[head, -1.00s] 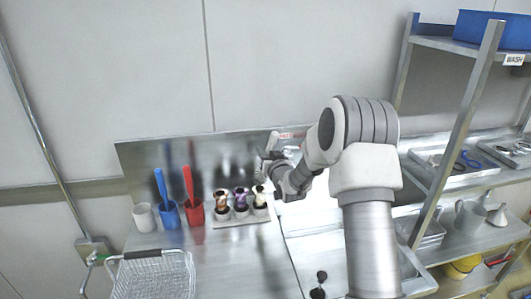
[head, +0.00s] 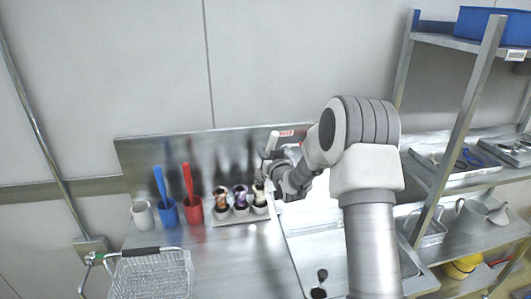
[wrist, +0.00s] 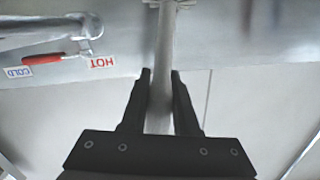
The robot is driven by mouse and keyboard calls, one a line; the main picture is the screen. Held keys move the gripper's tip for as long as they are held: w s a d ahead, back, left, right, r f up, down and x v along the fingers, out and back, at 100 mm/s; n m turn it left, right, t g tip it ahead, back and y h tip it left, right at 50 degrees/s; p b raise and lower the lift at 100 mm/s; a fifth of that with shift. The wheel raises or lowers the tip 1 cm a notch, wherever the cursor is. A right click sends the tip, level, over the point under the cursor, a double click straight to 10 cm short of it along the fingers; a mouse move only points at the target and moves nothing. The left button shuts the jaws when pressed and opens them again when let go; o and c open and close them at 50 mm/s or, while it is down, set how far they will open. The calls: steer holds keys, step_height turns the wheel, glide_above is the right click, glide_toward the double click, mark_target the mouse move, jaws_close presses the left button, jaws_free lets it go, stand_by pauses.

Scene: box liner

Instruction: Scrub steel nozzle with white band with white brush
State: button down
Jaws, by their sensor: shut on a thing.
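My gripper (head: 268,163) is shut on the pale handle of the white brush (head: 273,141), whose upper end sticks up above the jaws. In the wrist view the handle (wrist: 163,60) runs between the two dark fingers of my gripper (wrist: 160,75). The gripper is just above the right end of a white holder (head: 240,217). The nozzle with a pale band (head: 259,196) stands upright in that right-hand place, below the gripper. The brush's bristle end is small and partly hidden, so I cannot tell whether it touches the nozzle.
Left of it in the holder stand a purple-banded nozzle (head: 240,197) and an orange-brown one (head: 221,197). A red cup (head: 194,212) and a blue cup (head: 168,214) hold brushes; the white cup (head: 142,215) looks empty. A wire basket (head: 152,275) is at front left. A tap (wrist: 60,35) is close by.

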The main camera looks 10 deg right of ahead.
steer(key=shift+f+b, duration=0.5)
steer(key=shift+b, duration=0.2)
steer(key=shift+s, duration=0.15)
stand_by(0.3)
steer(key=shift+s+b, duration=0.55)
steer(key=shift+s, duration=0.25)
steer(key=shift+w, duration=0.1)
steer(key=shift+w+f+b, duration=0.15)
steer(key=shift+w+b, duration=0.3)
steer(key=shift+w, duration=0.05)
steer(key=shift+w+b, duration=0.6)
steer(key=shift+w, duration=0.65)
